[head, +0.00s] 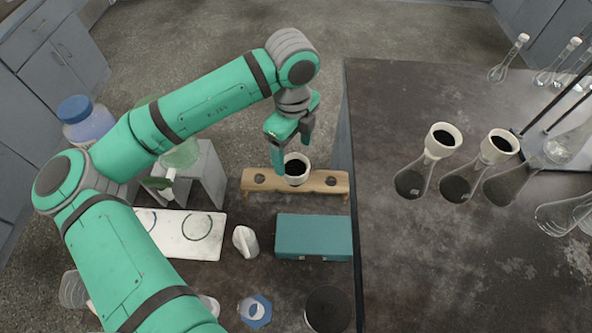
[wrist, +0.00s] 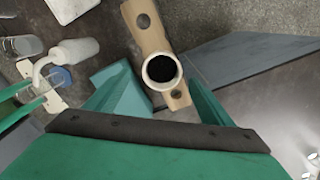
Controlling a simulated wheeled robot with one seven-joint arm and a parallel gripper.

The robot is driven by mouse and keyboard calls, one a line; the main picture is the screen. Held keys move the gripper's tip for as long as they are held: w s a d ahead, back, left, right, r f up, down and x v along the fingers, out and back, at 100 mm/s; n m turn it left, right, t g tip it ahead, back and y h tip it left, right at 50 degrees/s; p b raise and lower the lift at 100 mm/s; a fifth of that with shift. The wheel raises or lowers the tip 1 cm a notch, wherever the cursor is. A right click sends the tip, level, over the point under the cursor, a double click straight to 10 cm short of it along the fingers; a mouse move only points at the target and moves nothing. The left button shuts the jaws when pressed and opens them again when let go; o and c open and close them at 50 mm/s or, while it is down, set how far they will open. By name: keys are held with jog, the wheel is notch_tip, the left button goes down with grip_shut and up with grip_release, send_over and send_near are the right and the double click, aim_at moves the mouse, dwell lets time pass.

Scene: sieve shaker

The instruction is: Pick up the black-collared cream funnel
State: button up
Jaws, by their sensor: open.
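A cream funnel (head: 297,179) with a dark opening stands upright in a wooden rack (head: 329,182). In the wrist view, the funnel (wrist: 147,75) shows as a pale ring around a black mouth, near the middle. No separate black collar can be made out. My gripper (head: 293,155) is open and points down at this funnel. One finger shows to each side of its rim; whether they touch it I cannot tell. In the wrist view, my gripper (wrist: 160,92) shows its two teal fingers with the funnel between and beyond them. The funnel's lower part is hidden.
Two similar cream funnels (head: 432,146) (head: 487,151) sit in glass flasks on the dark bench to the right. A teal box (head: 314,236) lies just in front of the rack. A white board (head: 180,247) and a pale piece of labware (head: 245,241) are to the left.

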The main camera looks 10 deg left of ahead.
aim_at(295, 173)
jog(key=shift+w+d+f, duration=0.1)
jog(key=shift+f, duration=1.7)
jog(key=shift+w+d+f, duration=0.1)
jog(key=shift+f, duration=1.7)
jog(key=shift+s, duration=0.1)
jog(key=c, duration=1.2)
